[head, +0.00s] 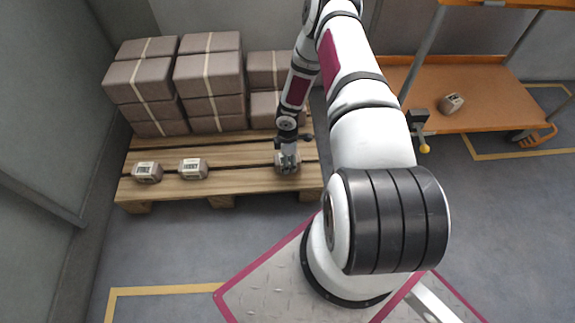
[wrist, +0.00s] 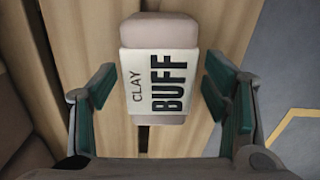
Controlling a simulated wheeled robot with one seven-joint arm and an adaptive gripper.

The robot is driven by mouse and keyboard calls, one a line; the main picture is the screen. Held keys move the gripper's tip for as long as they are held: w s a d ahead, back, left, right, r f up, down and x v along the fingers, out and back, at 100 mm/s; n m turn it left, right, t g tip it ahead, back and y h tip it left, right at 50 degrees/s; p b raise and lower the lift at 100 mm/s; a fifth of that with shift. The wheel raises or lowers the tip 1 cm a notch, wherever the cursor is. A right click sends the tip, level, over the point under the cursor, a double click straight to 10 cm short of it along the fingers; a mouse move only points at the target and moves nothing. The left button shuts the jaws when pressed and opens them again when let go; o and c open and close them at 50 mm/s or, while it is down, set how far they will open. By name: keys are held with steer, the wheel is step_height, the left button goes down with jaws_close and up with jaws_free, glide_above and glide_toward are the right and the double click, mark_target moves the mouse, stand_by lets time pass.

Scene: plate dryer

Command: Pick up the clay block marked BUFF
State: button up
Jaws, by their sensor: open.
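The clay block marked BUFF (wrist: 158,70) lies on the wooden pallet, its white label with black letters facing my wrist camera. My gripper (wrist: 160,95) is open, with one green-padded finger on each side of the block and a gap to it on both sides. In the head view my gripper (head: 288,160) is over the right part of the pallet (head: 225,188), and the block there (head: 290,170) is mostly hidden by it. Two more labelled blocks lie at the pallet's front left: one at the far left (head: 147,173) and one beside it (head: 193,169), whose labels are too small to read surely.
Stacks of strapped brown packs (head: 210,80) stand on the back of the pallet, close behind my gripper. An orange cart (head: 455,105) with a small block (head: 451,103) on its lower shelf stands at the right. Grey floor is clear in front of the pallet.

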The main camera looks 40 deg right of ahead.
jaws_close()
steer(key=shift+w, duration=0.1)
steer(key=shift+r, duration=0.1)
